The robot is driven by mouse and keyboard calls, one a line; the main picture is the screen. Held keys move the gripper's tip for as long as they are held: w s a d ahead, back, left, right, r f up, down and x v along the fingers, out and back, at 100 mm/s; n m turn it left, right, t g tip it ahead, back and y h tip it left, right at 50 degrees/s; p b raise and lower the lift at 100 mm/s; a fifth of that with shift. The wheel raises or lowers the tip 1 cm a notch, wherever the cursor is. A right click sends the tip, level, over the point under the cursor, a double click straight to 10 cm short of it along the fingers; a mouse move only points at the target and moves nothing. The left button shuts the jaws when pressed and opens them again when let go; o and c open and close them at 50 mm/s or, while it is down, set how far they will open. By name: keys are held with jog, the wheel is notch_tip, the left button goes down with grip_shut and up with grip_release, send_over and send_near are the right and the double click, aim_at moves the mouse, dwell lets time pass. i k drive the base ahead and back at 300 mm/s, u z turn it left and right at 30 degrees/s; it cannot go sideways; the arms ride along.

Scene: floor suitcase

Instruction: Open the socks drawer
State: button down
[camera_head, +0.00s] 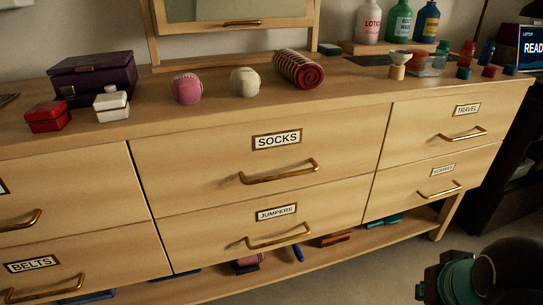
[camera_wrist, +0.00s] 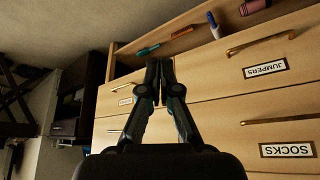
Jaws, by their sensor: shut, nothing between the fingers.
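The socks drawer (camera_head: 200,155) is the wide upper middle drawer of the wooden dresser, flush with the front and shut. Its SOCKS label (camera_head: 277,140) sits above a brass bar handle (camera_head: 279,173). The wrist view, turned upside down, shows the SOCKS label (camera_wrist: 288,150) and socks handle (camera_wrist: 277,121) at the right edge. My gripper (camera_wrist: 160,66) is shut and empty, with its fingertips together. In that view it lies left of the socks handle, apart from it. In the head view only dark parts of my arm show at the lower right; the fingertips cannot be made out.
The jumpers drawer (camera_head: 180,236) is below, with its own handle (camera_head: 278,237). The travel drawer (camera_head: 420,137) is to the right, the belts drawer (camera_head: 100,262) lower left. A low shelf (camera_head: 345,247) holds small items. Balls, boxes and bottles stand on top. Floor in front is clear.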

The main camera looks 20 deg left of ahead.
aim_at(179, 173)
jog(key=z, duration=0.4)
jog(key=k, duration=1)
jog(key=u, duration=0.4)
